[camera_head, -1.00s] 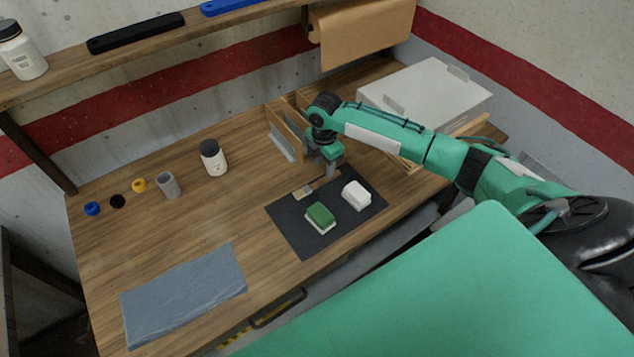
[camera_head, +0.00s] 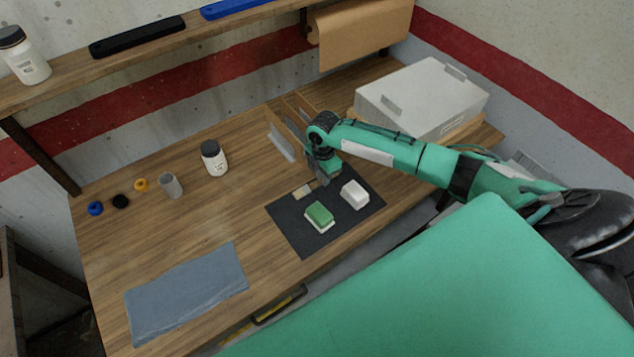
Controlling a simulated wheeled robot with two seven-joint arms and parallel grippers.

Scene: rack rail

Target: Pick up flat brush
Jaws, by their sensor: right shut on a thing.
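The flat brush (camera_head: 303,192) lies at the back of the dark mat (camera_head: 290,233); its pale bristle end shows to the left of my right gripper. My right gripper (camera_head: 324,182) is low over the mat's back edge and is shut on the brush. The brush's handle is hidden by the gripper. I cannot tell whether the brush is lifted off the mat. My left gripper is not in view.
A green-and-white sponge (camera_head: 319,216) and a white block (camera_head: 355,194) lie on the mat close to the gripper. Wooden dividers (camera_head: 283,132) stand behind it. A white box (camera_head: 425,100) is at right. A grey cloth (camera_head: 188,292) lies front left.

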